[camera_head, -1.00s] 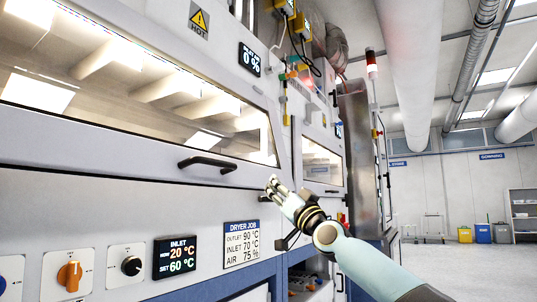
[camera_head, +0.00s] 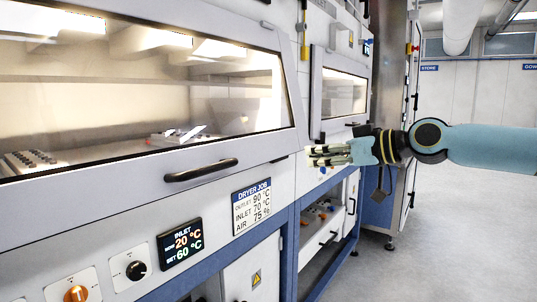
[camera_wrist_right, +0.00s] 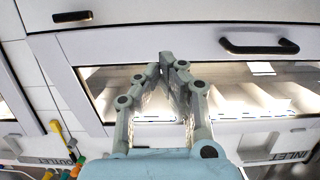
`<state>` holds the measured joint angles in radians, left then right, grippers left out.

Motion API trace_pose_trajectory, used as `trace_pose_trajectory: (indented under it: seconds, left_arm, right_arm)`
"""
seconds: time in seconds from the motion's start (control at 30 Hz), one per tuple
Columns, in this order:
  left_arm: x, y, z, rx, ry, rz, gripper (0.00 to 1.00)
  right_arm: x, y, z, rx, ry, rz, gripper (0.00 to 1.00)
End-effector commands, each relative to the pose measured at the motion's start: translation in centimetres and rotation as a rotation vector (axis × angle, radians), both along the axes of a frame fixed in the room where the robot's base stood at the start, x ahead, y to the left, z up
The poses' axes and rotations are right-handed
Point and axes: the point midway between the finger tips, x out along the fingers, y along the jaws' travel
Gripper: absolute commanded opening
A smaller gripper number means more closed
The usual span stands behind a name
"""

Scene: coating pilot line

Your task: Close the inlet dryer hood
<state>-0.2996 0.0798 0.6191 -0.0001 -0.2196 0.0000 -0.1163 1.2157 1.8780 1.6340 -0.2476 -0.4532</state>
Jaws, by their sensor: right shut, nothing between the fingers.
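The inlet dryer hood (camera_head: 262,95) is a grey framed glass window with a black bar handle (camera_head: 201,170) on its lower frame. It hangs down over the lit chamber. A dark shadow lies under its lower right edge; I cannot tell whether it sits flush. My right gripper (camera_head: 312,155) is shut and empty, just right of the hood's lower right corner, apart from the handle. My left gripper is not in view.
Below the hood are the inlet display (camera_head: 180,242), a black knob (camera_head: 136,270), an orange knob (camera_head: 76,294) and the dryer job sign (camera_head: 252,205). A second hood (camera_head: 343,93) is farther right. Open floor (camera_head: 450,240) lies at the right.

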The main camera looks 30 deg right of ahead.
Motion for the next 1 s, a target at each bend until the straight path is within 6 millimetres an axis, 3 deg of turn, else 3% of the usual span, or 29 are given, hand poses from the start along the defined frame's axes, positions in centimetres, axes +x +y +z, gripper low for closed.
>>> trace_pose_trajectory:
  seconds: [0.37,0.73,1.0]
  left_arm:
    - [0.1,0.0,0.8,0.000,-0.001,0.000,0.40]
    - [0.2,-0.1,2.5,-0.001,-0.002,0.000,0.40]
    - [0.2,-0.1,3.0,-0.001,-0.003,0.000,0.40]
  right_arm:
    - [4.0,1.8,-0.6,0.011,-0.003,-0.003,0.00]
    - [9.9,4.2,-2.1,0.009,0.001,-0.003,0.00]
    - [11.9,5.1,-2.9,0.002,0.001,-0.002,0.00]
